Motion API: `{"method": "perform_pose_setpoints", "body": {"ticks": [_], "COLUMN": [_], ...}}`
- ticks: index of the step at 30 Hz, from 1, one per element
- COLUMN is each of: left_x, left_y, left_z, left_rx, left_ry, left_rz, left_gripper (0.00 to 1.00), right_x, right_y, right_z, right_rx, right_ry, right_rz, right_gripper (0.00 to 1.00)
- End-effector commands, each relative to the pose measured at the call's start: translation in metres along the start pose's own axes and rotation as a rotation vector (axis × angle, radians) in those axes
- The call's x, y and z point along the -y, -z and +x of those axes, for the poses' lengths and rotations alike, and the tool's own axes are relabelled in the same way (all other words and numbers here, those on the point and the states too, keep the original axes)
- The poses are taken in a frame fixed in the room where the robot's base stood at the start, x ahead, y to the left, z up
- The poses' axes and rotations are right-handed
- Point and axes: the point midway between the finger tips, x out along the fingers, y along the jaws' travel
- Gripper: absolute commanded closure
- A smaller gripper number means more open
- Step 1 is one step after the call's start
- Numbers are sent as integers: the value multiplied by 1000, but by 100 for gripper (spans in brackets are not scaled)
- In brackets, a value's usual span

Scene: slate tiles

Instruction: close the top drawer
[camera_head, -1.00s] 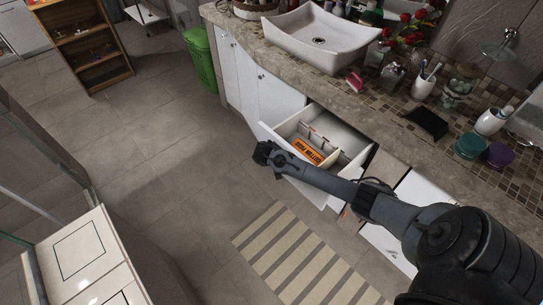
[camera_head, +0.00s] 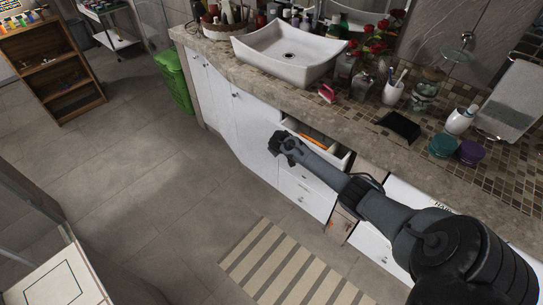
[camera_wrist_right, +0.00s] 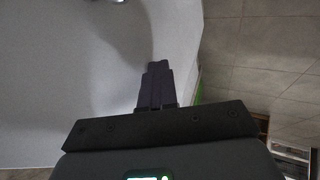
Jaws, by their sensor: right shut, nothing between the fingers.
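The white top drawer (camera_head: 339,158) is in the vanity under the counter and stands a little way out. A narrow strip of its inside shows, with part of an orange item (camera_head: 318,136) in it. My right gripper (camera_head: 279,142) is at the left part of the drawer's front, fingers closed and empty. My right forearm hides much of the front. In the right wrist view the shut fingers (camera_wrist_right: 156,72) lie against or close to a white surface (camera_wrist_right: 70,80); contact cannot be told. My left gripper is out of view.
The counter (camera_head: 355,122) above holds a sink (camera_head: 290,50), a red-and-white item (camera_head: 326,92), a black item (camera_head: 399,126) and jars (camera_head: 443,146). More closed drawers (camera_head: 303,193) sit below. A striped mat (camera_head: 285,265) lies on open tiled floor.

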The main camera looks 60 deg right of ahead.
Motion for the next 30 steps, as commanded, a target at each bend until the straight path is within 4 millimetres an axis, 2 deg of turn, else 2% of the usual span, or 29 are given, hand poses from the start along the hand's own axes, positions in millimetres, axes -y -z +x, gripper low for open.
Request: {"method": "perform_pose_setpoints", "body": {"ticks": [6,13,19,30], "left_x": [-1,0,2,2], "left_y": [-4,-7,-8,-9], "left_z": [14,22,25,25], "left_rx": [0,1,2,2], "left_ry": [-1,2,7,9], "left_rz": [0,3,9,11], "left_gripper": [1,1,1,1], "right_x": [-31,-51,-58,-59], "right_y": [-1,0,0,0], "right_z": [18,28,31,31], "right_rx": [0,-1,0,0], "right_ry": [-2,-1,0,0], "right_rz": [3,1,1,0], "right_gripper": [100,100,100,100]}}
